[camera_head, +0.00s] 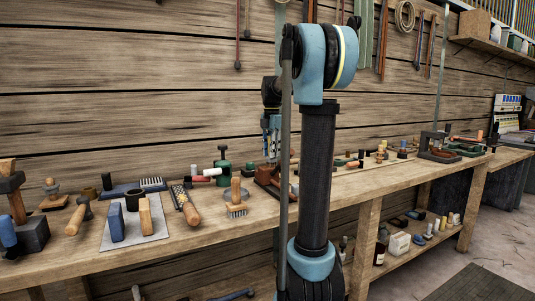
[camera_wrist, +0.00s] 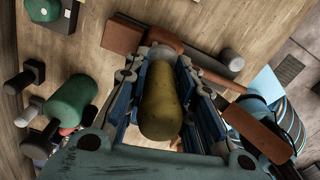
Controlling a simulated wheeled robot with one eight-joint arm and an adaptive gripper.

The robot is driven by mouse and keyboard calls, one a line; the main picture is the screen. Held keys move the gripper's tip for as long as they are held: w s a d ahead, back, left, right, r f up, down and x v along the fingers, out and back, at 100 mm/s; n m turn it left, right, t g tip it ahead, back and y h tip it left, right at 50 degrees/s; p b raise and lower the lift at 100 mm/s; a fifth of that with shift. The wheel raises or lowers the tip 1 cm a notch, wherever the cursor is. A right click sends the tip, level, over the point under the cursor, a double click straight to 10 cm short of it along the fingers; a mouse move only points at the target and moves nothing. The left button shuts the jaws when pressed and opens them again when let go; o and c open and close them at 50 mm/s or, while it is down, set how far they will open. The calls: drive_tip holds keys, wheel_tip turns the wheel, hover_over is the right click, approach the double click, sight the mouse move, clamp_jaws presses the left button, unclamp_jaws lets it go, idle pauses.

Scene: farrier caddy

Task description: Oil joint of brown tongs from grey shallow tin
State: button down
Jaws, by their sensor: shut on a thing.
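My gripper (camera_wrist: 164,62) is shut on an olive-yellow cylinder (camera_wrist: 160,105), with blue-and-grey fingers on both sides of it. I cannot pick out the brown tongs or the grey shallow tin with certainty in either view. A reddish-brown block (camera_wrist: 124,36) lies beyond the fingertips in the wrist view.
The wooden bench (camera_head: 180,252) is crowded. A green-and-black tool (camera_head: 222,165) and a brush (camera_head: 236,200) stand left of my gripper. A grey mat (camera_head: 140,238) with two blocks lies farther left. In the wrist view a green rounded object (camera_wrist: 74,100) is close on the left.

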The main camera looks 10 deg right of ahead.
drive_tip(key=shift+w+d, duration=0.15)
drive_tip(key=shift+d, duration=0.35)
drive_tip(key=shift+a, duration=0.1)
drive_tip(key=shift+s+a+f, duration=0.1)
drive_tip(key=shift+s+a, duration=0.15)
drive_tip(key=shift+a, duration=0.45)
drive_tip(key=shift+s+a+r, duration=0.1)
drive_tip(key=shift+s+a, duration=0.2)
drive_tip(key=shift+a, duration=0.45)
drive_tip(key=shift+s+a+f, duration=0.1)
drive_tip(key=shift+s+a, duration=0.15)
drive_tip(key=shift+a, duration=0.45)
drive_tip(key=shift+r, duration=0.8)
